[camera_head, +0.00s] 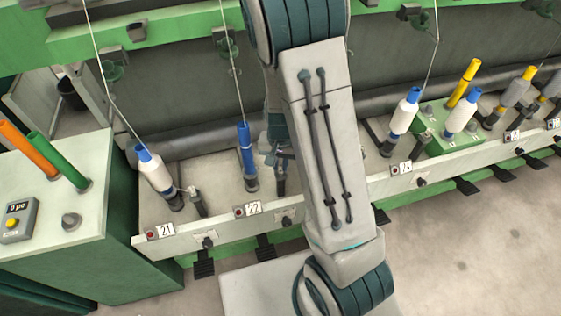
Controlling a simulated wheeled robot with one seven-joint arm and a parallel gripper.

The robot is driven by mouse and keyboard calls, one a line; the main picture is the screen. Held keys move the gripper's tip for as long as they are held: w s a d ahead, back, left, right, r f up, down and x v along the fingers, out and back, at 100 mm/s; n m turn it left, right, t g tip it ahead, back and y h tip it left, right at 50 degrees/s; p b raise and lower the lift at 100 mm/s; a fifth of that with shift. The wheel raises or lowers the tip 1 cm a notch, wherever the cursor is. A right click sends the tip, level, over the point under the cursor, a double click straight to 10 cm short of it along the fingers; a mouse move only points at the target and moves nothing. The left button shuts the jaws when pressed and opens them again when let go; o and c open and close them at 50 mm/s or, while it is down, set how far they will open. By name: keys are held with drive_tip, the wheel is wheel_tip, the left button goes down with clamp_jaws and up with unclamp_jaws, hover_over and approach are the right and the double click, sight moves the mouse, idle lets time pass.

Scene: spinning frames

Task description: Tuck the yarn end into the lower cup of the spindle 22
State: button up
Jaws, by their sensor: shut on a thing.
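Spindle 22 (251,184) stands behind the label 22 on the pale rail, with a bare blue tube (246,150) upright on it. A thin yarn (232,72) runs from above down to the top of this tube. The lower cup is a small dark part at the tube's foot, and its detail is too small to tell. My gripper (279,158) is just right of the tube, partly hidden by my arm. It is shut on the yarn end, but the thread between the jaws is too fine to make out.
Spindle 21 (157,172) at left carries a white wound bobbin with yarn. More bobbins (404,112) stand at right, behind label 23. A side cabinet (108,185) holds an orange tube (24,142) and a green tube (58,160). My arm covers the rail between 22 and 23.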

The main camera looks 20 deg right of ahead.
drive_tip(key=o, duration=0.8)
drive_tip(key=shift+c, duration=0.2)
drive_tip(key=shift+r, duration=0.15)
wheel_tip(320, 180, up, 14)
drive_tip(key=p, duration=0.1)
drive_tip(key=shift+f, duration=0.2)
